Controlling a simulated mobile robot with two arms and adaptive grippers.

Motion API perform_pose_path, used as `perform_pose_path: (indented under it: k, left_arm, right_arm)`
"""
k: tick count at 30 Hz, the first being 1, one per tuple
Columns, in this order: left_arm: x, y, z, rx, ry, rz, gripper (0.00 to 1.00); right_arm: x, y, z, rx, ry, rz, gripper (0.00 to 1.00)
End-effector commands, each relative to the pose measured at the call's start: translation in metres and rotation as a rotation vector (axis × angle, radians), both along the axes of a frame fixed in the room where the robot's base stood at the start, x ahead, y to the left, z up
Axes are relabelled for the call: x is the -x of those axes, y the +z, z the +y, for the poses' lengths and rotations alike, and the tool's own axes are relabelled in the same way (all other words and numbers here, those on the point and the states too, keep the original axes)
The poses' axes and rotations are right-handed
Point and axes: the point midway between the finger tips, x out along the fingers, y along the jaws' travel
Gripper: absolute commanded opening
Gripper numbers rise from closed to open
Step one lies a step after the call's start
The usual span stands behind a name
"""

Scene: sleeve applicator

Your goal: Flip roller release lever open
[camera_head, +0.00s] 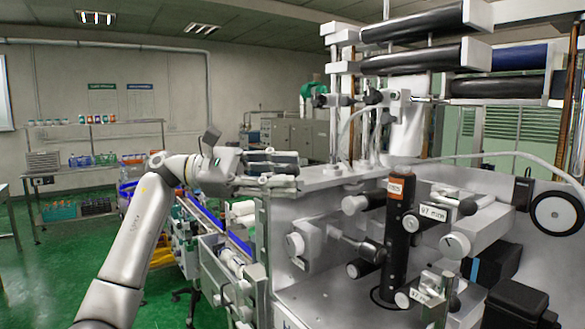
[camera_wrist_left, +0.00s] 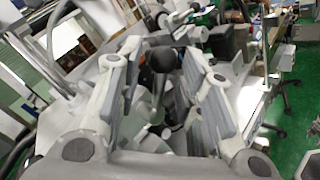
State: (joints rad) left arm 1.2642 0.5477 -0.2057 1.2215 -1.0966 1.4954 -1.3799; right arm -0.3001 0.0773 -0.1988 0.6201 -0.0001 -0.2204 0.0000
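My left gripper (camera_head: 298,171) reaches in from the left in the head view, beside the upper left side of the applicator machine (camera_head: 330,190). In the left wrist view its two grey fingers (camera_wrist_left: 163,85) are spread apart, with nothing gripped between them. A lever-like part with a dark round knob (camera_wrist_left: 163,60) and a paler stem shows in the gap between the fingers, beyond them. In the head view a short bar with a dark knob (camera_head: 371,250) sticks out of the machine's front, below and right of the gripper. I cannot tell for sure which part is the roller release lever. My right gripper is not in view.
A black upright cylinder with an orange label (camera_head: 396,188) stands on the machine's front. Large black rollers (camera_head: 412,23) sit high above. A conveyor with blue rails (camera_head: 240,243) runs at the machine's left. Green floor (camera_head: 60,250) is open at the far left.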

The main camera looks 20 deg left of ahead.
Motion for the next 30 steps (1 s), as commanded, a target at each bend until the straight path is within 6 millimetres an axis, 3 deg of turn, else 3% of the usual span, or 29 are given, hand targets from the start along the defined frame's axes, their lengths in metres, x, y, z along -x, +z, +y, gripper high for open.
perform_pose_path:
  k: [6,14,22,30]
  left_arm:
    - [-0.002,0.000,-0.017,0.001,-0.001,0.002,0.34]
    - [-0.003,0.000,-0.018,0.001,0.001,0.001,0.34]
    - [-0.003,0.000,-0.018,0.002,0.000,0.001,0.02]
    - [-0.003,-0.001,-0.017,0.019,0.001,0.014,0.00]
  right_arm:
    - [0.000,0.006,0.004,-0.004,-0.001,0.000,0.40]
    - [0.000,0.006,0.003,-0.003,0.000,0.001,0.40]
    - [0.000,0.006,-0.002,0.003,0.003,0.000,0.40]
    - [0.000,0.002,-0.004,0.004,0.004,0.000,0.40]
